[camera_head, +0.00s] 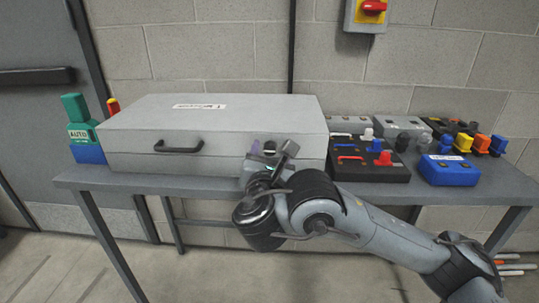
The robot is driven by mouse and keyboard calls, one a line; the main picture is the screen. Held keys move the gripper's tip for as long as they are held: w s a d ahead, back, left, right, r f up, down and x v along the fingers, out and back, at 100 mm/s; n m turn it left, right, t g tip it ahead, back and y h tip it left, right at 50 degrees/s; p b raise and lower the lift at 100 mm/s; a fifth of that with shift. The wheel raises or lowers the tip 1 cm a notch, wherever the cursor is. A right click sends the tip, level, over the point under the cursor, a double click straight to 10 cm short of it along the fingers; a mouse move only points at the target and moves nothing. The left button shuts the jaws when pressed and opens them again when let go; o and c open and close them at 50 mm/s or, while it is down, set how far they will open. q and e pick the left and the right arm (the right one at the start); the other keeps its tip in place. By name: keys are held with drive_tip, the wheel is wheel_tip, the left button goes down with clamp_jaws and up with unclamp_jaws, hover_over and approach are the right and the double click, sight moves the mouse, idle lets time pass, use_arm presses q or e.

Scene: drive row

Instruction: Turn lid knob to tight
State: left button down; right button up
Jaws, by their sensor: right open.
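A large grey box (215,115) with a closed lid stands on the table, with a black handle (179,146) on its front and a white label on top. My right gripper (271,151) is open at the right part of the box's front face, close to the lid seam. A small purplish and dark part (255,147) shows between its fingers; I cannot tell whether this is the lid knob. The gripper hides most of that spot, and contact cannot be made out. My left gripper is not in view.
The grey table (130,178) has a green and blue AUTO unit (79,130) at its left. To the right are a black switch panel (372,172), a blue box (449,172) and several other control boxes. A red and yellow switch (372,7) is on the wall.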

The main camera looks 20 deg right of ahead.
clamp_jaws()
